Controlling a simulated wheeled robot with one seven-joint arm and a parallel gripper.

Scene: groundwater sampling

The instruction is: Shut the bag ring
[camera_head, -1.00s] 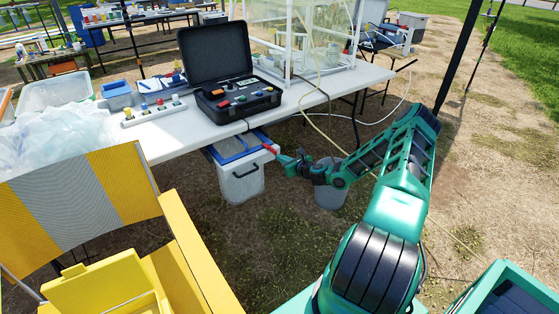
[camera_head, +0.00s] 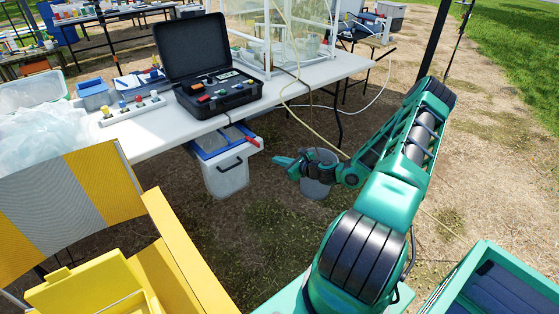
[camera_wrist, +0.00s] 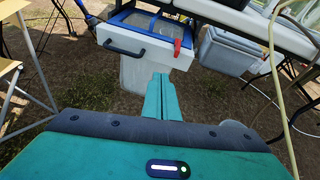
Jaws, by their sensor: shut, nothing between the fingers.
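What I take to be the bag ring is a white, blue-edged frame (camera_head: 238,152) with a black handle, on top of a pale bin-like body (camera_head: 226,181) under the front edge of the table. A red tab (camera_head: 253,141) sits at its right side. In the wrist view the white front (camera_wrist: 150,55) juts out below the tabletop, with the red tab (camera_wrist: 178,46) at right and the handle (camera_wrist: 125,47) at left. My gripper (camera_head: 277,161) is shut and empty, a little right of the frame and apart from it. Its closed fingers (camera_wrist: 160,88) point toward the frame's front.
A grey bucket (camera_head: 318,188) stands on the ground behind my gripper. The white table (camera_head: 180,138) above carries an open black case (camera_head: 215,88). A grey bin (camera_wrist: 228,52) and a hose (camera_wrist: 275,70) are at right.

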